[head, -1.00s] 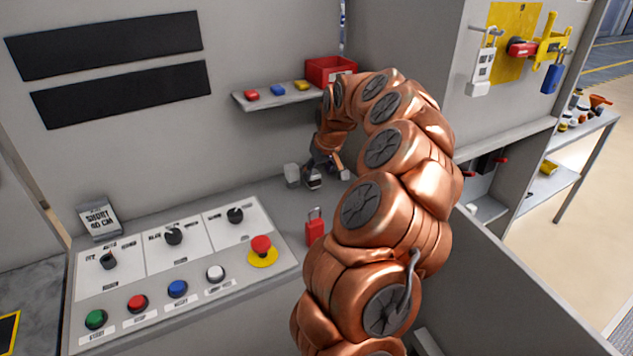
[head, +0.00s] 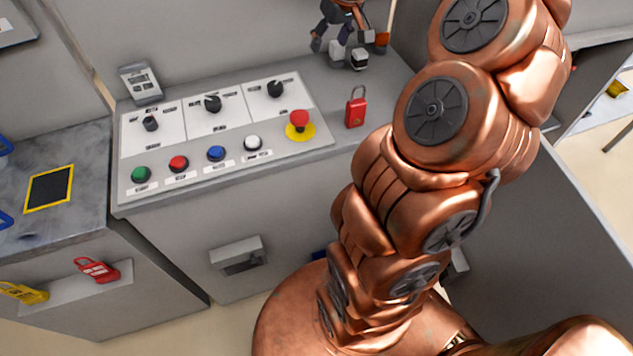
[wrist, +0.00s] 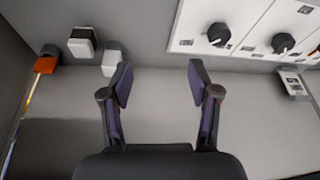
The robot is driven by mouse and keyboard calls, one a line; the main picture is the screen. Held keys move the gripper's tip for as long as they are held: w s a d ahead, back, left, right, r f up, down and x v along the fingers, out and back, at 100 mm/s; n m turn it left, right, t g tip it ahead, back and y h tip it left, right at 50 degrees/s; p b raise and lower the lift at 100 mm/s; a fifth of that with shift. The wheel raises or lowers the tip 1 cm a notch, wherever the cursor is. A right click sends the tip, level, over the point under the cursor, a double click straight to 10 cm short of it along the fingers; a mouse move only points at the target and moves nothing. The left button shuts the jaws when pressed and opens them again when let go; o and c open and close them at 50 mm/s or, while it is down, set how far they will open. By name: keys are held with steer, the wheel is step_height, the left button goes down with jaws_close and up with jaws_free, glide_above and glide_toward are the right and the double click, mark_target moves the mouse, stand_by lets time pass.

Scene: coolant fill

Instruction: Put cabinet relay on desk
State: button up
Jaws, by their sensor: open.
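My gripper (head: 338,30) is open and empty at the back of the grey counter; it also shows in the wrist view (wrist: 160,85). Two small blocks stand close to it: a plain pale one (head: 337,51), also in the wrist view (wrist: 112,60), and a white one with a dark part (head: 359,60), also in the wrist view (wrist: 82,42). I cannot tell which is the cabinet relay. Neither is between the fingers. In the wrist view both lie left of them. A grey desk top (head: 85,160) with a yellow-edged black mark (head: 50,190) is at the left.
A control panel (head: 185,125) with knobs, coloured buttons and a red emergency stop (head: 299,122) fills the counter's left. A red padlock (head: 355,107) stands right of it.

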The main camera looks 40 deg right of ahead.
steer(key=s+a+n+g, duration=0.1)
steer(key=s+a, duration=0.2)
steer(key=a, duration=0.4)
steer(key=s+a+n+y, duration=0.1)
steer(key=s+a, duration=0.2)
steer(key=a, duration=0.3)
steer(key=s+a+n+g, duration=0.1)
steer(key=s+a, duration=0.2)
steer(key=a, duration=0.4)
steer(key=s+a+f+g, duration=0.2)
steer(key=s+a+f, duration=0.1)
steer(key=s, duration=0.7)
steer(key=s+a+f+m+g, duration=0.1)
steer(key=s+a+f, duration=0.3)
steer(key=s, duration=0.7)
steer(key=shift+a+g+h, duration=0.2)
steer(key=shift+g+h, duration=0.2)
steer(key=shift+s+r, duration=0.1)
